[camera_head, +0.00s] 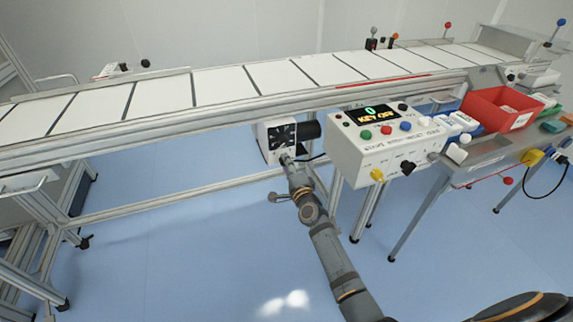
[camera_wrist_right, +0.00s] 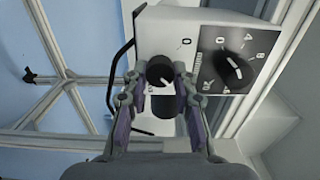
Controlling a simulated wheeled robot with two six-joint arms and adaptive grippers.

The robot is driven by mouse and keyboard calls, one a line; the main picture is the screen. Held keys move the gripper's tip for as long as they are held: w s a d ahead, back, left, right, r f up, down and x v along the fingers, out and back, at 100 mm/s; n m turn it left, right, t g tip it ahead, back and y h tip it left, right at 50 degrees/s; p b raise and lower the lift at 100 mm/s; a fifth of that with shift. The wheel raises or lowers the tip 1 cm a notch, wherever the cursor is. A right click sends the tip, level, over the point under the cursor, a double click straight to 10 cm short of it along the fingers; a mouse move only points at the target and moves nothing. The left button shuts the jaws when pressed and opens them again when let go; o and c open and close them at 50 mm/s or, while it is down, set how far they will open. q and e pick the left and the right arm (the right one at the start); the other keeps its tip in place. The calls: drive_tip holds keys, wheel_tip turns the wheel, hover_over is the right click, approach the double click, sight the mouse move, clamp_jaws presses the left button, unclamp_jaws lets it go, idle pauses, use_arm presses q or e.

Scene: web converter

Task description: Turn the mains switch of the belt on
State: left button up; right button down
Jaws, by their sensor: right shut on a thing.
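A white box (camera_head: 265,142) hangs under the belt, with a black dial plate (camera_head: 283,135) on its side. In the head view, my right gripper (camera_head: 287,160) is at the lower edge of the box. The knob is hidden there. My left gripper is not in view.
The larger dial (camera_wrist_right: 234,70) is just right of the knob. A black cable (camera_wrist_right: 113,75) loops left of the box. A control panel (camera_head: 345,155) reading "KEY OFF" stands right of the box. A side table holds a red bin (camera_head: 480,105). Frame legs stand left; floor between is clear.

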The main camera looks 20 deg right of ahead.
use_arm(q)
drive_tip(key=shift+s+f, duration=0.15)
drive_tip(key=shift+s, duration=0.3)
use_arm(e)
drive_tip(key=shift+f, duration=0.1)
drive_tip(key=c, duration=1.1)
unclamp_jaws()
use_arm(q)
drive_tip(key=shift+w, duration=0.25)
use_arm(e)
drive_tip(key=shift+o, duration=0.2)
drive_tip(key=s, duration=1.2)
drive_tip(key=shift+d, duration=0.2)
